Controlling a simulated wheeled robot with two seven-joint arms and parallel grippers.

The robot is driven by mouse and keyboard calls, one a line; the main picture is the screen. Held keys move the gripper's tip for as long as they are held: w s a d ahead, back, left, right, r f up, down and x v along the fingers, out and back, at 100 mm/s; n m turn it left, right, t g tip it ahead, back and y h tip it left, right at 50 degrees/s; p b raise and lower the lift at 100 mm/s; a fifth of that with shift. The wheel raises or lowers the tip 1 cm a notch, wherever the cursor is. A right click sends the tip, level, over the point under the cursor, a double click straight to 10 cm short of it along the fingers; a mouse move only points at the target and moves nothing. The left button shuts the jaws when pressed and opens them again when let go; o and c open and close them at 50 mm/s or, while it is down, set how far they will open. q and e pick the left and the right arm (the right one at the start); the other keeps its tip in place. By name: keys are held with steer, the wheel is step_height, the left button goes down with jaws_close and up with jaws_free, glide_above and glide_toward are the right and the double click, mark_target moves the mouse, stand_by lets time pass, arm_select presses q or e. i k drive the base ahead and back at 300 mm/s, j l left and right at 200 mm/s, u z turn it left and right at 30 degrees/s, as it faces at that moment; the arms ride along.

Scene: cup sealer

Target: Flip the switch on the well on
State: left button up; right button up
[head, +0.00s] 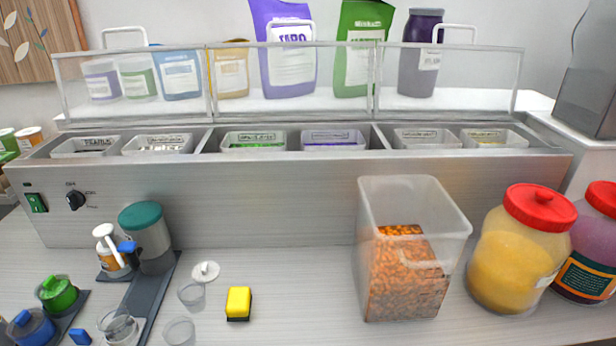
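The well (300,185) is a long brushed-metal counter unit that runs across the back of the table. On the left end of its front face is a green rocker switch (36,203) in a dark frame. Right of the switch is a black round knob (75,200) with small markings around it. Which way the switch is tipped is too small to tell. Neither of my grippers is in the head view.
Bottles and a green-lidded container (146,236) stand below and right of the knob, on a dark tray (150,297). A yellow sponge (238,302), a clear bin (408,250) and a red-lidded jar (520,250) stand farther right. The space before the switch looks clear.

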mark_target(37, 206)
steer(key=k+j+u, duration=0.2)
steer(key=j, duration=0.2)
steer(key=j+u, duration=0.25)
steer(key=k+j+u, duration=0.2)
steer(key=j, duration=0.35)
steer(key=i, duration=0.1)
